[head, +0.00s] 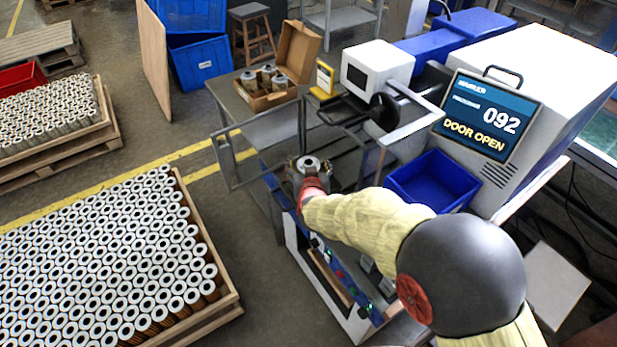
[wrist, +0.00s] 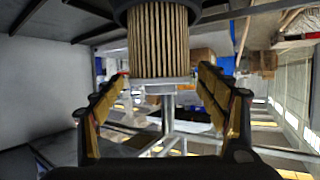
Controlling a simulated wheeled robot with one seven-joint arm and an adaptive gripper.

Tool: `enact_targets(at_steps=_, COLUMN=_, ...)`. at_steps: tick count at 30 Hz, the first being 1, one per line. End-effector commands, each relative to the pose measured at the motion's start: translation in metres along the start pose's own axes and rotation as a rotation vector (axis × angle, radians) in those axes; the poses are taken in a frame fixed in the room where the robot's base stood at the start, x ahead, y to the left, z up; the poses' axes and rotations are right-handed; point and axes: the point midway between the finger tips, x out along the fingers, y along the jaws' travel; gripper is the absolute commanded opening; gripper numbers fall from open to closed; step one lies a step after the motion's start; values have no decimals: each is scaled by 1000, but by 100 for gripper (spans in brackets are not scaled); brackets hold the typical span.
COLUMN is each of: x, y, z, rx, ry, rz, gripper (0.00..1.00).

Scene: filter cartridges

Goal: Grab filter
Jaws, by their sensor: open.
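A filter with tan pleats (wrist: 158,42) fills the upper middle of the wrist view, with a dark cap at its top and a pale ring at its bottom. My gripper (wrist: 164,84) is open, one yellow-padded finger on either side, with a gap to the filter. The filter lies ahead of or between the fingertips; I cannot tell exactly how deep. In the head view, a pale ringed filter end (head: 310,162) shows at my gripper (head: 308,172), beside the machine's open door frame. My arm hides part of the area below.
A machine screen (head: 488,115) reads "DOOR OPEN" and 092. A blue bin (head: 432,182) stands right of my arm. A cardboard box (head: 268,100) holds several filters. Pallets of filters (head: 208,300) fill the left; the floor between is clear.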

Motion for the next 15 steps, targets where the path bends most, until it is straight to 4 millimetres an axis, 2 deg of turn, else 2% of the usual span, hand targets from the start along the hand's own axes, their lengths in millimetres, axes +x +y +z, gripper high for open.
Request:
enact_targets(at_steps=7, x=2, y=0, z=-1, rx=0, ry=1, rz=0, gripper=74)
enact_targets(at_steps=15, x=2, y=0, z=-1, rx=0, ry=1, rz=0, gripper=59)
